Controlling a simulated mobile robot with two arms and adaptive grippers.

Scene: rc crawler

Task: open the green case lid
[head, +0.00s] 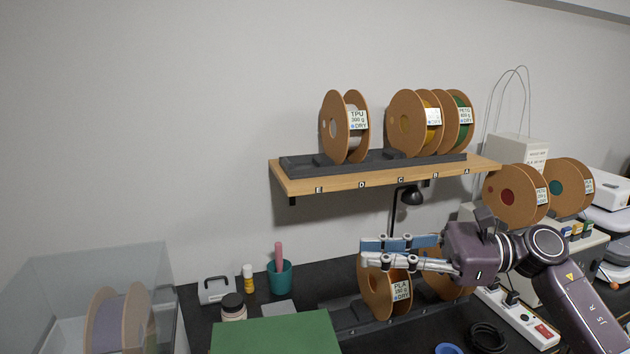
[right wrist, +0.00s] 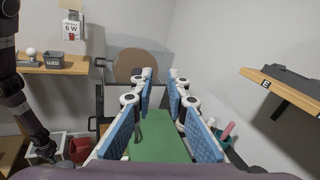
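The green case lid (head: 275,333) shows as a flat green panel at the bottom edge of the head view; its near part is cut off. It also shows in the right wrist view (right wrist: 160,142), seen between and beyond my fingers. My right gripper (head: 366,252) is up and to the right of the case in the head view, fingers pointing left, apart from the lid. In the right wrist view its blue-padded fingers (right wrist: 160,82) stand apart with nothing between them. A dark arm at the left of that view looks like my left arm; its gripper (right wrist: 45,153) is too small to read.
A filament shelf (head: 380,172) is above my right gripper. PLA spools (head: 376,292) stand just below it. A teal cup (head: 280,279), a dark-lidded jar (head: 233,307) and a yellow bottle (head: 248,279) stand behind the case. A clear box (head: 60,270) is at left.

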